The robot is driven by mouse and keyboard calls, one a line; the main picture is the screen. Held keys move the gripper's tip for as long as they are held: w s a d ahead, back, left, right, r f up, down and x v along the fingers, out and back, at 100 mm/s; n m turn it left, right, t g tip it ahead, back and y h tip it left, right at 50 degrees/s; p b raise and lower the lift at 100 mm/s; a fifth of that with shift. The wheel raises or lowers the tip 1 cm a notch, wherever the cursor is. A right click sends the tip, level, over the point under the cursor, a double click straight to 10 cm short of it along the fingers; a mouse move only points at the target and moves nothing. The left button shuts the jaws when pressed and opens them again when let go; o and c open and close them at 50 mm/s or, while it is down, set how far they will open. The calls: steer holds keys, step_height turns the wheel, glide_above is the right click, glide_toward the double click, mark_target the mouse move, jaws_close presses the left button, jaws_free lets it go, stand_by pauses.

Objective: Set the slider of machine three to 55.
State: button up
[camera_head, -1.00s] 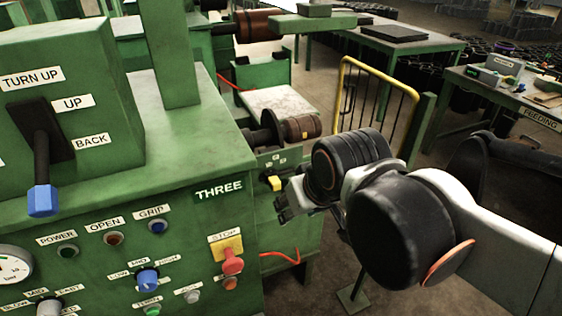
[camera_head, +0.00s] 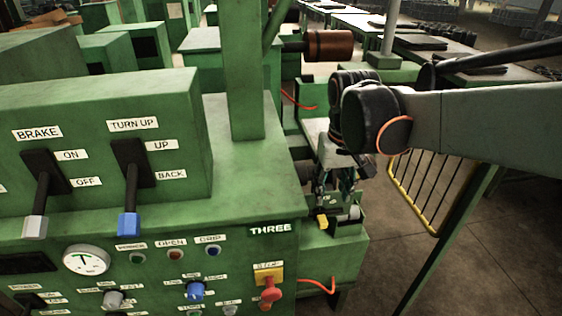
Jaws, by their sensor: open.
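Machine three (camera_head: 225,185) is a green cabinet with a "THREE" plate (camera_head: 270,229) at its upper right edge. A small yellow block (camera_head: 321,222), which looks like the slider's handle, sits on a green ledge just right of that plate. The scale and its reading are too small to make out. My gripper (camera_head: 322,192) points down above the yellow block, open and apparently empty.
Two levers, one white-tipped (camera_head: 35,228) and one blue-tipped (camera_head: 129,224), stick out at the left. A red stop button (camera_head: 271,293) sits below the plate. A yellow-framed guard (camera_head: 430,190) stands at the right, with bare floor around it.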

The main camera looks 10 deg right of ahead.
mark_target(323, 219)
steer(key=shift+g, duration=0.7)
steer(key=w+f+b, duration=0.1)
steer(key=f, duration=0.3)
steer(key=w+f+b, duration=0.1)
steer(key=f, duration=0.4)
steer(key=w+f+b, duration=0.1)
steer(key=f, duration=0.3)
steer(key=shift+f, duration=0.2)
jaws_close()
steer(key=shift+d, duration=0.1)
